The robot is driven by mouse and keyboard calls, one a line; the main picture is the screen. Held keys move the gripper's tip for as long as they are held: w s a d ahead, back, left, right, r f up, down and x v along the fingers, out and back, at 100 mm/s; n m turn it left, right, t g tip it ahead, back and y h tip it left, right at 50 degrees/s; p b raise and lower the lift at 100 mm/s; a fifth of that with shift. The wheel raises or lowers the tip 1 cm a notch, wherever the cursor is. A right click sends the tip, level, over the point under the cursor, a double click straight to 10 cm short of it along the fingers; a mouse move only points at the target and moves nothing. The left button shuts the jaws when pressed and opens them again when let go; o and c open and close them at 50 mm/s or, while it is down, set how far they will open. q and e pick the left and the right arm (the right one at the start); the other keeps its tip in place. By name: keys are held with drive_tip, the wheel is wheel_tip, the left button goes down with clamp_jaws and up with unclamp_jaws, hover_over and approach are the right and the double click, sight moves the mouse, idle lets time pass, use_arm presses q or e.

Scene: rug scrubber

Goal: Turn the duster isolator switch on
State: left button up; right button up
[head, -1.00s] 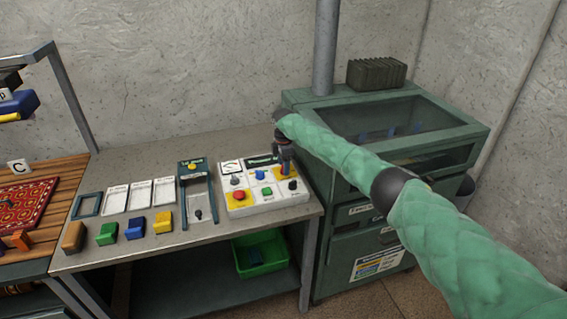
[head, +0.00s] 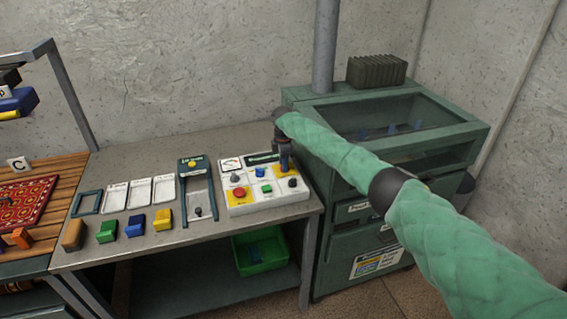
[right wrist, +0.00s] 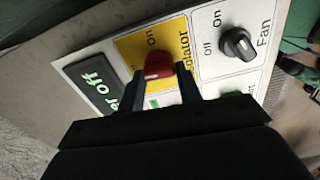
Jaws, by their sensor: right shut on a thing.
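The white control panel (head: 240,208) stands on the right part of the bench. Its isolator switch is a red knob (right wrist: 158,65) on a yellow plate (right wrist: 132,45), seen in the right wrist view. My right gripper (head: 284,168) reaches down over this plate at the panel's back right. In the right wrist view my right gripper (right wrist: 165,88) is shut on the red knob, a finger on each side. A dark display (right wrist: 95,82) beside it ends in "er off" in green letters. The knob is hidden by the gripper in the head view. My left gripper is not in view.
A black fan knob (right wrist: 238,44) sits close beside the isolator. A red button (head: 239,193) is at the panel's front left. A green cabinet (head: 440,130) stands right of the bench (head: 130,167). Coloured blocks line the bench's front left.

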drive_tip(key=m, duration=0.3)
drive_tip(key=shift+a, duration=0.1)
drive_tip(key=shift+w+m, duration=0.1)
drive_tip(key=shift+m, duration=0.4)
drive_tip(key=shift+r+m, duration=0.1)
drive_tip(key=shift+m, duration=1.8)
drive_tip(key=shift+w+m+p, duration=0.1)
drive_tip(key=shift+m+p, duration=0.25)
drive_tip(key=shift+m, duration=0.95)
drive_tip(key=m+p, duration=0.1)
drive_tip(key=m, duration=0.1)
drive_tip(key=shift+r+m, duration=0.1)
drive_tip(key=shift+m, duration=0.3)
drive_tip(key=shift+w+m, duration=0.1)
drive_tip(key=shift+m, duration=0.2)
drive_tip(key=shift+m+p, duration=0.45)
drive_tip(key=shift+m, duration=0.75)
drive_tip(key=shift+d+m, duration=0.2)
drive_tip(key=shift+m, duration=0.1)
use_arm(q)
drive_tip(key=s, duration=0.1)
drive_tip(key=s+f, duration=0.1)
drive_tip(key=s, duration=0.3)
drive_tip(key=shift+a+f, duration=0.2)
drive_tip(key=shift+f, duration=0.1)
